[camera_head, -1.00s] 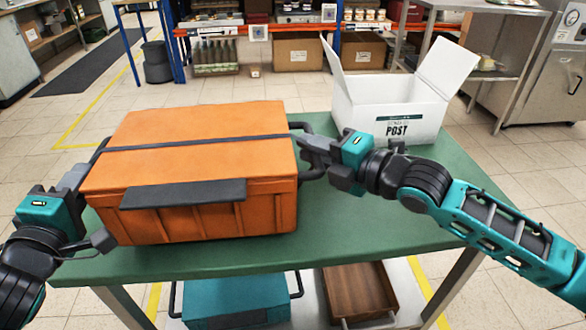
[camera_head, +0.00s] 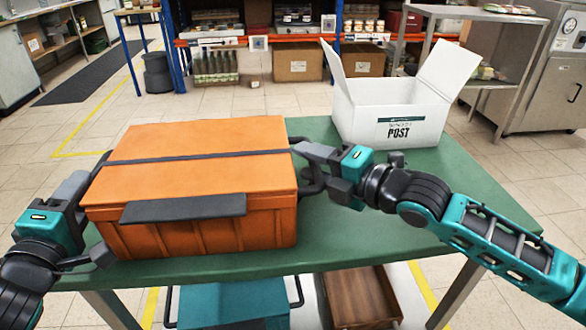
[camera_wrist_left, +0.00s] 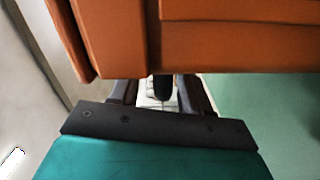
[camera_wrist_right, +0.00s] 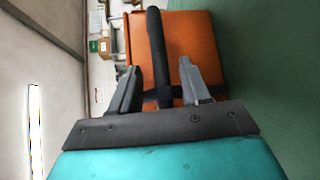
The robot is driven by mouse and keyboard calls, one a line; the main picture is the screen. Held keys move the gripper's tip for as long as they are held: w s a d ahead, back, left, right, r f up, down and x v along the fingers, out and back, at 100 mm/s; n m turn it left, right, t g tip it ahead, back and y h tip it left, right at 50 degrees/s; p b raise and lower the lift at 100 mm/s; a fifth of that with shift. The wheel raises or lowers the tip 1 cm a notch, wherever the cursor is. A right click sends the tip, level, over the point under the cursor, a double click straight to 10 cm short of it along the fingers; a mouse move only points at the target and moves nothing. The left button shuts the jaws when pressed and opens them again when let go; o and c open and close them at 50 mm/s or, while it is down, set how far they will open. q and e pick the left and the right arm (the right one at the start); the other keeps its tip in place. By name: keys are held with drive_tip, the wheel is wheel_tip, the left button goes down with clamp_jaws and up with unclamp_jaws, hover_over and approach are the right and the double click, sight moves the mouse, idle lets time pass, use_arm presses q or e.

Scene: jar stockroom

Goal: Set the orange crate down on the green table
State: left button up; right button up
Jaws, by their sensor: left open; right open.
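The orange crate (camera_head: 195,140), with a dark strap and a grey front plate, sits level on the green table (camera_head: 440,200), on its left part. My left gripper (camera_head: 86,222) is open at the crate's left side. In the left wrist view the crate (camera_wrist_left: 230,40) is close, with a dark handle bar (camera_wrist_left: 162,88) between the spread fingers. My right gripper (camera_head: 314,168) is open at the right handle. In the right wrist view its dark handle bar (camera_wrist_right: 157,50) runs between the parted fingers. The crate's underside is hidden.
A white open box (camera_head: 395,115) marked POST stands at the table's back right. A teal crate (camera_head: 232,305) and a brown wooden box (camera_head: 360,295) are below the table. Bare tabletop lies to the right. Shelves (camera_head: 300,35) stand behind.

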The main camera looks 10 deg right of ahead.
use_arm(q)
drive_tip(key=s+a, duration=0.1)
drive_tip(key=s, duration=1)
drive_tip(key=shift+s+a, duration=0.4)
use_arm(e)
drive_tip(key=v, duration=1.2)
drive_tip(key=shift+f, duration=0.1)
